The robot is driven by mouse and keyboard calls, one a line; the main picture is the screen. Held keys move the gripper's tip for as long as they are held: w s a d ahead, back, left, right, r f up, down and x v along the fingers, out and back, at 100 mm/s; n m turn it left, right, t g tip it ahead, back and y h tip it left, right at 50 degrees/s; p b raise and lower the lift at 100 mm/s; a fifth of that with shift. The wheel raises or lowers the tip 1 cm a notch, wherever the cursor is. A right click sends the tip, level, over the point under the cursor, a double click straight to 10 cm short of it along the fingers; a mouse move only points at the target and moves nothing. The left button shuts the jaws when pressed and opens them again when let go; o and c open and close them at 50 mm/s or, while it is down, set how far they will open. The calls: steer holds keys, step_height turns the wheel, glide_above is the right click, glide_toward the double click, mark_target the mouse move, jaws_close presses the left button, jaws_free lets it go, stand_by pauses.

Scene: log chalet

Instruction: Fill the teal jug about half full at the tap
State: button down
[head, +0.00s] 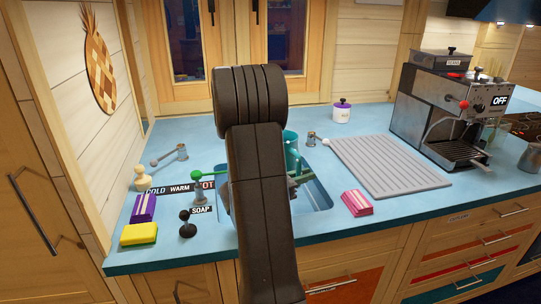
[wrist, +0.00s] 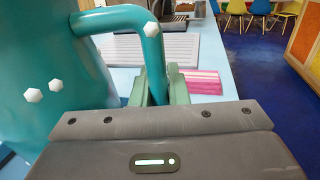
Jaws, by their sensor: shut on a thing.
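The teal jug (head: 291,150) shows partly behind my arm, over the sink (head: 322,196), in the head view. In the wrist view the jug (wrist: 45,85) fills the left side, with white hexagon marks on its wall. My gripper (wrist: 160,88) is shut on the jug's handle (wrist: 120,18), its pale green fingers on either side of the lower part. The jug's inside and any water are hidden. A green tap lever (head: 197,174) stands left of my arm, behind the COLD, WARM, HOT label (head: 180,188). My arm hides the spout and any stream.
A soap dispenser (head: 187,224), yellow sponge (head: 139,234) and purple block (head: 144,208) stand left of the sink. A pink striped block (head: 357,202) and grey ridged drying mat (head: 385,165) lie right. A coffee machine (head: 440,110) stands at the back right.

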steer(key=shift+r, duration=0.1)
steer(key=s+d+r, duration=0.3)
steer(key=s+d, duration=0.2)
steer(key=shift+s+d, duration=0.3)
steer(key=shift+s, duration=0.05)
stand_by(0.8)
